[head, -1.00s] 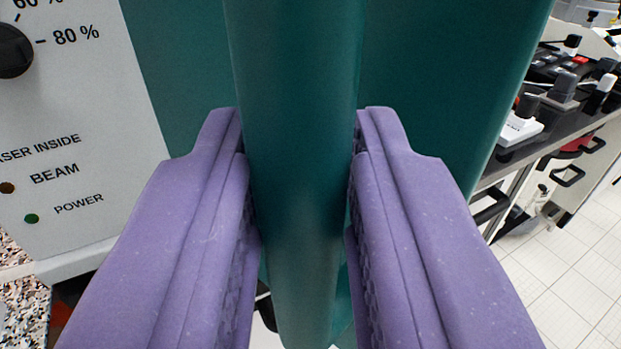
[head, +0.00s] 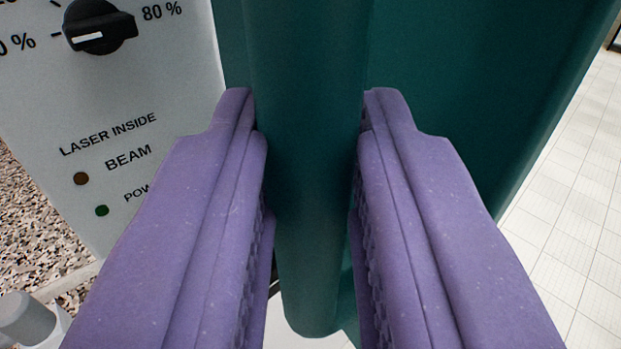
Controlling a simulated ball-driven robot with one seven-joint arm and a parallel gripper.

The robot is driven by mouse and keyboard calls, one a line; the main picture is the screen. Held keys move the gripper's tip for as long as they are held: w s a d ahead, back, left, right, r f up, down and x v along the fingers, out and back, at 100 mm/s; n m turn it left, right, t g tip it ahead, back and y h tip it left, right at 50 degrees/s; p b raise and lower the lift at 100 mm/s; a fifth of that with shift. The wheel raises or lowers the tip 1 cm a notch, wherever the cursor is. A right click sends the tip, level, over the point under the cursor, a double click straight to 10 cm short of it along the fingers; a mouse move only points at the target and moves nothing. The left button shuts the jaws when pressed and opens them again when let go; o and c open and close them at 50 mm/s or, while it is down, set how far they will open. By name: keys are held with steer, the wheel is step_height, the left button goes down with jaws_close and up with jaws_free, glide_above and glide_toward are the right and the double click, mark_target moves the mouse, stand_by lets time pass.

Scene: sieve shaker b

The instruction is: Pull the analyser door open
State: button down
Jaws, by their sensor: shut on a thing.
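The analyser door (head: 470,90) is a dark green panel that fills the upper right of the view. Its green vertical handle bar (head: 310,170) runs down the middle, and its rounded lower end shows below. My gripper (head: 312,110) has two purple padded fingers, one on each side of the bar, shut on it. The fingers hide part of the door's lower area. The analyser's grey front panel (head: 110,110) is at the left, with a black knob, a "LASER INSIDE" label and two small lamps. The door's hinge side cannot be made out.
A speckled worktop (head: 35,220) lies at the left below the panel. A grey-white cylindrical part (head: 28,318) stands at the bottom left corner. The pale tiled floor (head: 570,230) at the right looks clear.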

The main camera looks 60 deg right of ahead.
steer(key=shift+w+d+r, duration=0.2)
steer(key=shift+d+r, duration=0.05)
steer(key=shift+d, duration=0.05)
steer(key=c, duration=1.1)
jaws_free()
steer(key=shift+w+d, duration=0.1)
steer(key=shift+d, duration=0.05)
steer(key=shift+o, duration=0.4)
steer(key=shift+w+d+f, duration=0.15)
steer(key=shift+w+d, duration=0.05)
steer(key=shift+d, duration=0.1)
steer(key=shift+s+a, duration=0.25)
steer(key=shift+a, duration=0.2)
steer(key=v, duration=0.7)
steer(key=shift+a+p, duration=0.25)
steer(key=shift+p, duration=0.05)
